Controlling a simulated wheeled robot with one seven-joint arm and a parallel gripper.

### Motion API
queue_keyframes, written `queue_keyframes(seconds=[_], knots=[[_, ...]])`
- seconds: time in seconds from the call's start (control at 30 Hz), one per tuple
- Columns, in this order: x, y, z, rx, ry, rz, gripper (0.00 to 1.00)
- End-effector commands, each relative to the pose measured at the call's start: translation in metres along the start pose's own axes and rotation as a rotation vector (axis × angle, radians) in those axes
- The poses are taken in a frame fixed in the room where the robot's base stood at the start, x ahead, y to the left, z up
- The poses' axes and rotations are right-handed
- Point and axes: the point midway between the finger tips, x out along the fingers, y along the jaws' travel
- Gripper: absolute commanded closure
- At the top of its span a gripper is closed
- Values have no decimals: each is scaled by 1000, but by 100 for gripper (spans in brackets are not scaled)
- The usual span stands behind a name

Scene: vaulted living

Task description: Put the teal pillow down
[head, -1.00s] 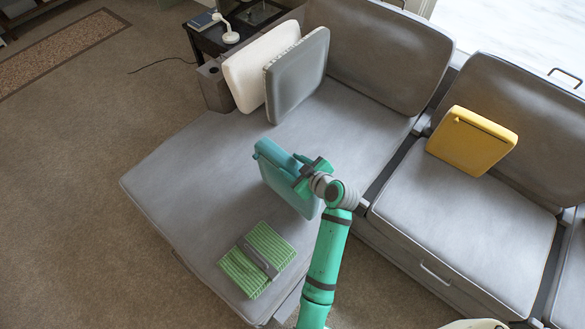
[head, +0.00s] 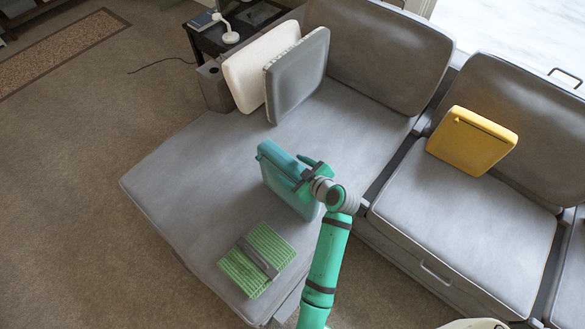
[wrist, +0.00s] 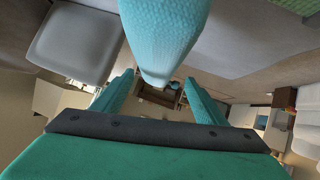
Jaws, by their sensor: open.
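The teal pillow (head: 283,183) stands on edge, tilted, on the grey chaise seat (head: 190,165) in the head view. Its lower edge appears to meet the seat, but the exact contact is hard to see. My gripper (head: 305,174) is open at the pillow's upper right side, very close to it. In the wrist view the pillow (wrist: 165,35) hangs in from the top, its near end between the spread fingers of my gripper (wrist: 160,88). Whether a finger still touches it is unclear.
A green striped cloth bundle (head: 240,268) lies on the chaise front. A white pillow (head: 248,75) and a grey pillow (head: 297,75) lean at the back. A yellow pillow (head: 470,140) sits on the right seat. Seat left of the teal pillow is clear.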

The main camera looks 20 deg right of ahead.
Motion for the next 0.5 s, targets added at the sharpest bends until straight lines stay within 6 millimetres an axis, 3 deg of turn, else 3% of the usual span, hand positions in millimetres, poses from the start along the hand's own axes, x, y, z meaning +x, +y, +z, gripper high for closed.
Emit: queue_keyframes(seconds=[0.5], knots=[[-93, 0, 0, 0, 0, 3, 34]])
